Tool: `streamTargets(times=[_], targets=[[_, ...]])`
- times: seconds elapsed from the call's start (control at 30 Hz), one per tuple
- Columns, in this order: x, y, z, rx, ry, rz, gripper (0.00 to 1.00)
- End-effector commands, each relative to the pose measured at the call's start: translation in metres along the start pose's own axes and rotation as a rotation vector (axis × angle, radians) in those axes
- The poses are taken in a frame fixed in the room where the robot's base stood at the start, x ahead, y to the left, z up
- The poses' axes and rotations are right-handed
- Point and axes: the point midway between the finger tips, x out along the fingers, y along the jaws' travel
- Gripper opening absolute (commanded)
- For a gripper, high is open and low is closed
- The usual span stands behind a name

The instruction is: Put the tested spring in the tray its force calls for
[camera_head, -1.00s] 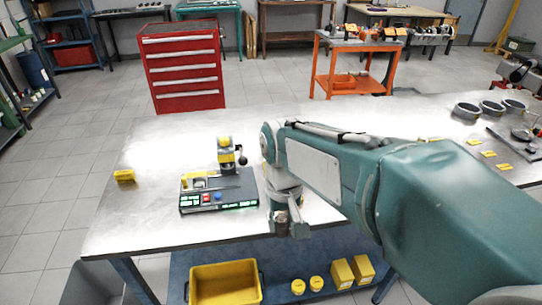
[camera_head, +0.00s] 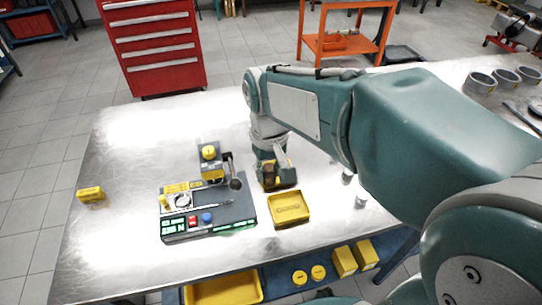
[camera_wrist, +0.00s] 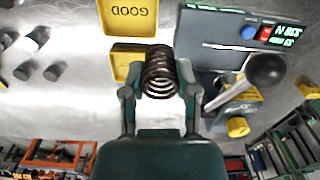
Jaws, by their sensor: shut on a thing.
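My gripper (camera_wrist: 160,95) is shut on a dark coil spring (camera_wrist: 160,72), held crosswise between the fingertips in the wrist view. In the head view my gripper (camera_head: 276,178) is just right of the spring tester (camera_head: 240,212) and behind a yellow tray (camera_head: 289,222). The wrist view shows a yellow tray marked GOOD (camera_wrist: 128,27). Another yellow tray-like piece (camera_wrist: 121,65) shows below it, partly hidden by the spring and left finger. The tester's lit display (camera_wrist: 284,35) is too small to read surely. Whether the spring touches anything below is unclear.
The tester has a lever with a black ball knob (camera_wrist: 266,70) close right of my gripper. A yellow block (camera_head: 90,194) lies at the bench's left. Several small grey cylinders (camera_wrist: 37,55) stand on the other side.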

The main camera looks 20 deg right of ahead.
Motion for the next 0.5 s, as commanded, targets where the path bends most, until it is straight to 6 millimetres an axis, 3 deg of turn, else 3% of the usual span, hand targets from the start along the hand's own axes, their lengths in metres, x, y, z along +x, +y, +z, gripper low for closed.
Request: streamTargets(times=[0.33, 0.5], targets=[[0.033, 0.037, -0.063, 0.003, -0.003, 0.001, 0.00], [0.063, 0.050, -0.084, 0.001, -0.004, 0.000, 0.00]])
